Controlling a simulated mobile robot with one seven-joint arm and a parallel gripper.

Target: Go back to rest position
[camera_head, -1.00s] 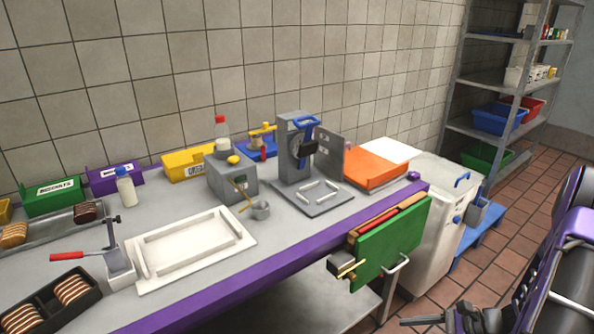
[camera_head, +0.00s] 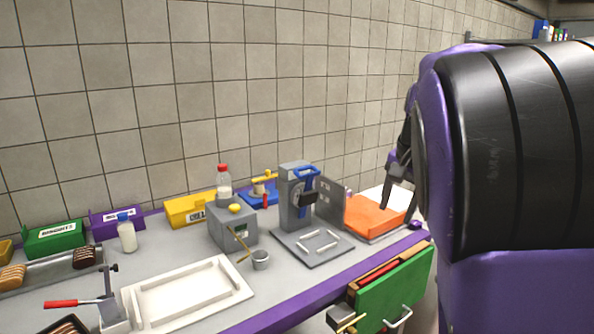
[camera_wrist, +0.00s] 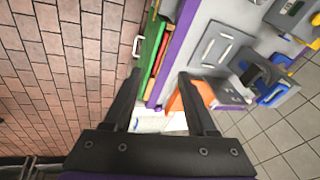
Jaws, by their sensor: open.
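My gripper (camera_wrist: 160,88) is open, with nothing between its two black fingers in the wrist view. Below it in that view are the worktop's purple edge, the orange block and the floor. In the head view my arm fills the right side. Part of my gripper (camera_head: 398,178) shows there in front of the orange block (camera_head: 372,215), apparently above the worktop's right end. My arm hides much of what lies behind it.
The worktop holds a white tray (camera_head: 140,316), a grey machine with a blue handle (camera_head: 293,197), a grey box (camera_head: 222,232) and a white bottle (camera_head: 127,236). Open tiled floor (camera_wrist: 60,85) lies beside the worktop.

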